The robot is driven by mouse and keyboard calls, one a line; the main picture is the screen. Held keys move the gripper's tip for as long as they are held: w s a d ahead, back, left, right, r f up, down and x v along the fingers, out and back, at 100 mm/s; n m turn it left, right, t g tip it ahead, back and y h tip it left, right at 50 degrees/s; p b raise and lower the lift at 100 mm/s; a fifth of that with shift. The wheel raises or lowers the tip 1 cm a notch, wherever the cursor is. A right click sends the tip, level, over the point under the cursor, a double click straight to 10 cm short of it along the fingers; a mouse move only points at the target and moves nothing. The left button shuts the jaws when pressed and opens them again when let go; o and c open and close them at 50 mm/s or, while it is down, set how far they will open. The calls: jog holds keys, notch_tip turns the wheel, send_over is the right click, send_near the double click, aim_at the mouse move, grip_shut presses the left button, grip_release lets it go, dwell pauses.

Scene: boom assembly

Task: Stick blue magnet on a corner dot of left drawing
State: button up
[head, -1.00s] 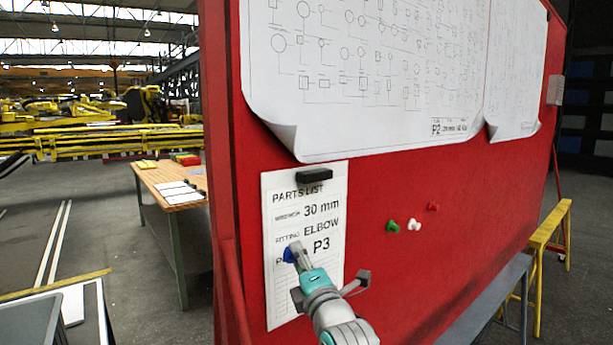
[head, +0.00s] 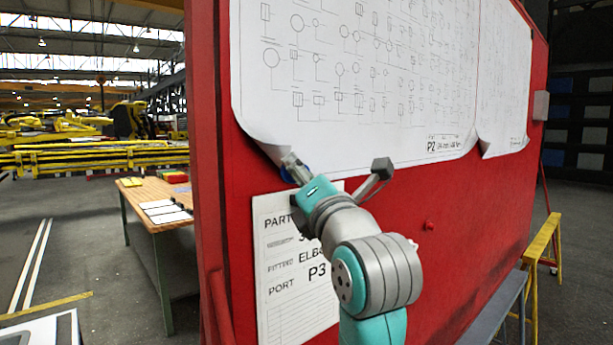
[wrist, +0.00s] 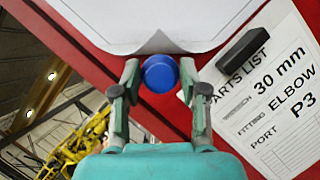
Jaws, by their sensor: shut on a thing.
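The blue magnet (wrist: 161,73) sits between the fingertips of my gripper (wrist: 160,76) in the wrist view. My gripper is shut on it. In the head view my gripper (head: 293,168) is at the curled lower-left corner of the left drawing (head: 350,125), and only slivers of blue show around the fingers. In the wrist view the curled edge of the left drawing (wrist: 150,22) lies just beyond the magnet. I cannot tell whether the magnet touches the board or paper. No corner dot can be made out.
The red board (head: 470,200) also holds a parts list (head: 290,300) below my gripper. A black bar (wrist: 243,47) is at its top. A red magnet (head: 430,226) is to the right. A second drawing (head: 505,100) hangs at right.

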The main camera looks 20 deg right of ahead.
jog(key=shift+w+a, duration=0.5)
jog(key=shift+w, duration=1.05)
jog(key=shift+w+a, duration=0.55)
jog(key=shift+w, duration=0.95)
jog(key=shift+w+a, duration=0.5)
jog(key=shift+w, duration=1.05)
jog(key=shift+w, duration=0.15)
jog(key=o, duration=1.2)
